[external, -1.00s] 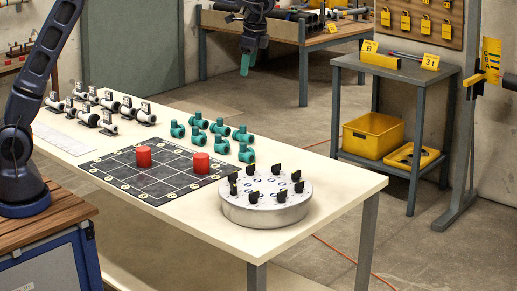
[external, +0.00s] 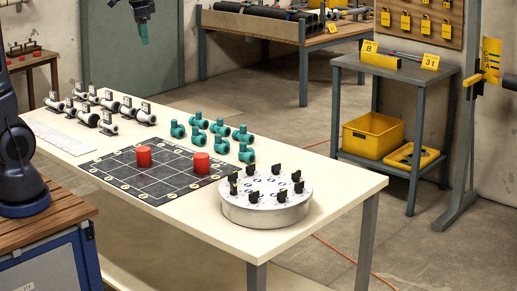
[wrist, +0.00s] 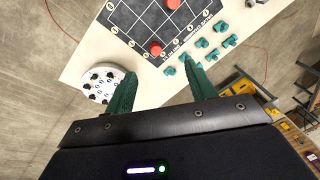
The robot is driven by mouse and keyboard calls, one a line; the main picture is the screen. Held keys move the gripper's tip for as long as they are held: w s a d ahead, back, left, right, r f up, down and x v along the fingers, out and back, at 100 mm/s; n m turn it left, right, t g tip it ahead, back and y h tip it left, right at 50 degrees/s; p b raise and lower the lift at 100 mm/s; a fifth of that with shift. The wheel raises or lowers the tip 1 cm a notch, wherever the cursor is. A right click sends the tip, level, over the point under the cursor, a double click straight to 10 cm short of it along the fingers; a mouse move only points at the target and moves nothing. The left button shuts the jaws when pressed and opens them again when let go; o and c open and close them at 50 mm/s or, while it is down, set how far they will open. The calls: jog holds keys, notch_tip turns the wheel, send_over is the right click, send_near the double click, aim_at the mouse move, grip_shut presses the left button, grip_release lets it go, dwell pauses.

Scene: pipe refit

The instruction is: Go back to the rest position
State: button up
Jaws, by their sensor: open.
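My gripper (external: 143,32) shows at the top left of the external view, raised high above the far side of the white table (external: 340,187). In the wrist view its two green fingers (wrist: 160,88) stand apart with nothing between them. The wrist view looks down on the table from above. The dark grid mat (external: 157,187) lies on the table with two red cylinders on it, one at the left (external: 143,156) and one at the right (external: 201,162).
A round silver disc (external: 266,212) with black knobs, several green valves (external: 219,127) and several white-and-black fittings (external: 124,108) stand on the table. A grey side stand (external: 395,70) with yellow bins (external: 372,135) is at the right. A workbench (external: 280,30) stands behind.

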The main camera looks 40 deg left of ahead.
jog(key=s+a+f+n, duration=0.2)
jog(key=s+a, duration=0.1)
jog(key=s, duration=0.4)
jog(key=s+a+f+n+t, duration=0.1)
jog(key=s+a+f+n, duration=0.1)
jog(key=s, duration=0.5)
jog(key=s+a+f+n+t+h, duration=0.1)
jog(key=s+a+f+n, duration=0.1)
jog(key=s+a, duration=0.4)
jog(key=shift+s+a+f, duration=0.2)
jog(key=shift+s+f, duration=0.2)
jog(key=shift+f, duration=0.35)
dwell(1.1)
